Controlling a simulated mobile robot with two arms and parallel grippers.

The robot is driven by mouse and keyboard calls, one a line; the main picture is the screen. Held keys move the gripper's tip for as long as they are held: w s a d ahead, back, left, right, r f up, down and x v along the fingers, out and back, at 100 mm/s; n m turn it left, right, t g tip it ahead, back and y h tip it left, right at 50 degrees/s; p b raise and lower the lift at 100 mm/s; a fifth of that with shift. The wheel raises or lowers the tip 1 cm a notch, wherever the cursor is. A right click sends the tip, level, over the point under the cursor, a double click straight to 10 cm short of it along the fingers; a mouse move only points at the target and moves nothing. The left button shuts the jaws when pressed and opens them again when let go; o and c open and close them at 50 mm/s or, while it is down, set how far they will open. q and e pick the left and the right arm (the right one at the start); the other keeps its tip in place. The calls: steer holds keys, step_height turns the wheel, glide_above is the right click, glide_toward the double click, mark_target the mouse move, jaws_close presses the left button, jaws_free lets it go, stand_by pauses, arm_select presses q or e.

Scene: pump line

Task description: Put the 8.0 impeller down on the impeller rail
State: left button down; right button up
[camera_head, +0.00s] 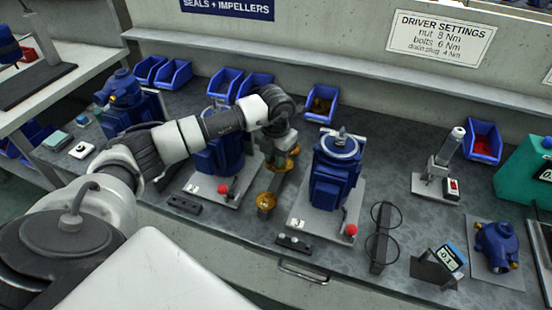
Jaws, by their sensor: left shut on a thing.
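My left arm reaches in from the left, and its left gripper (280,155) points down among brass parts between two blue pumps. It is shut on a brass impeller (277,164), which my gripper partly hides. The held impeller is just above or at the narrow grey impeller rail (274,183); I cannot tell whether it touches. Another brass impeller (266,201) is at the rail's near end. Any number on the held impeller is too small to read. My right gripper is not in view.
A blue pump (335,175) stands close on the right, another blue pump (212,158) on the left, each on a plate with a red knob. Blue bins (321,103) line the back. A stand with wire rings (379,250) is at the front right.

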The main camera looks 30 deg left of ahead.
mark_target(276, 183)
arm_select(q)
steer(key=shift+f+b, duration=0.6)
steer(key=shift+f, duration=0.35)
step_height(276, 183, down, 5)
steer(key=b, duration=0.3)
steer(key=shift+b, duration=0.35)
steer(key=shift+f, duration=0.3)
steer(key=shift+f, duration=0.15)
steer(key=c, duration=0.9)
jaws_free()
